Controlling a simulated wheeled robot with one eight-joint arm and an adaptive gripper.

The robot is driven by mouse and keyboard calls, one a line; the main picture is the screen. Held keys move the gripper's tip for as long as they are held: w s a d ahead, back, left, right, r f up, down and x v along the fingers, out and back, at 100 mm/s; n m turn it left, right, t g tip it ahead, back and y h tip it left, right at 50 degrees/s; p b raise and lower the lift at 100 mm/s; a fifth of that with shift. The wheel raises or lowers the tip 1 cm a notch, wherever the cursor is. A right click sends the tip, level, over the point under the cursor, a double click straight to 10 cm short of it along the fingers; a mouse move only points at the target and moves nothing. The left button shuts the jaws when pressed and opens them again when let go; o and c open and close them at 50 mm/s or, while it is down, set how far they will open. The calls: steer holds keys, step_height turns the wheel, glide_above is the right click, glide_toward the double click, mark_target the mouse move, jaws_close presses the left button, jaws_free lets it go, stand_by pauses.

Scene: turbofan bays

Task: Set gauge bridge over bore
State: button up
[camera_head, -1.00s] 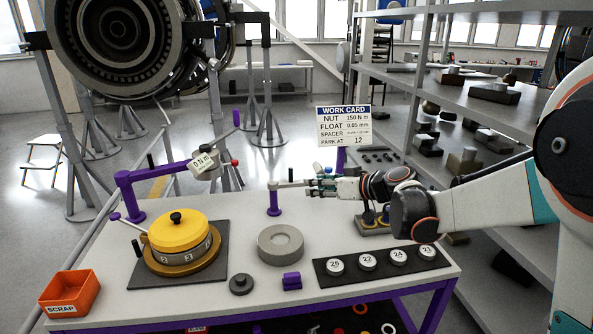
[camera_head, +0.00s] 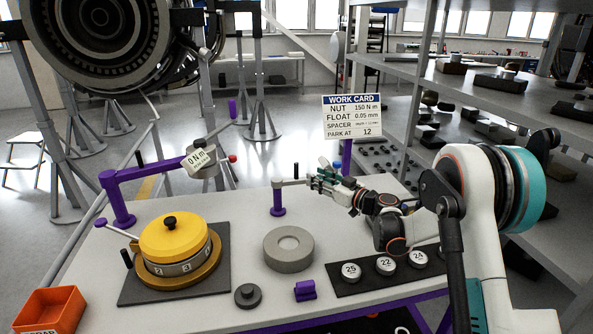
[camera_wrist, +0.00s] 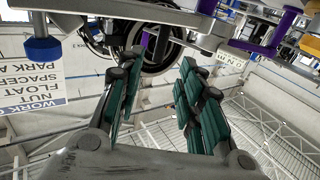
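My gripper (camera_head: 322,181) is at the bench's far side, pointing left, just right of a grey arm on a short purple post (camera_head: 278,197). A grey ring with a round bore (camera_head: 288,262) lies flat on the bench, nearer than the gripper. A yellow-capped round assembly (camera_head: 173,238) sits on a dark mat at left.
A black strip holds numbered white discs (camera_head: 351,271), partly behind my arm. A small dark knob (camera_head: 248,296) and purple block (camera_head: 305,290) lie in front. A purple arm with a readout (camera_head: 198,159) stands at back left, an orange bin (camera_head: 45,312) at front left. The work card (camera_head: 352,116) stands behind.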

mark_target(296, 178)
steer(key=b+x, duration=0.2)
steer(key=x, duration=0.8)
steer(key=shift+w+a, duration=0.15)
steer(key=shift+w, duration=0.05)
steer(key=shift+c, duration=0.5)
jaws_close()
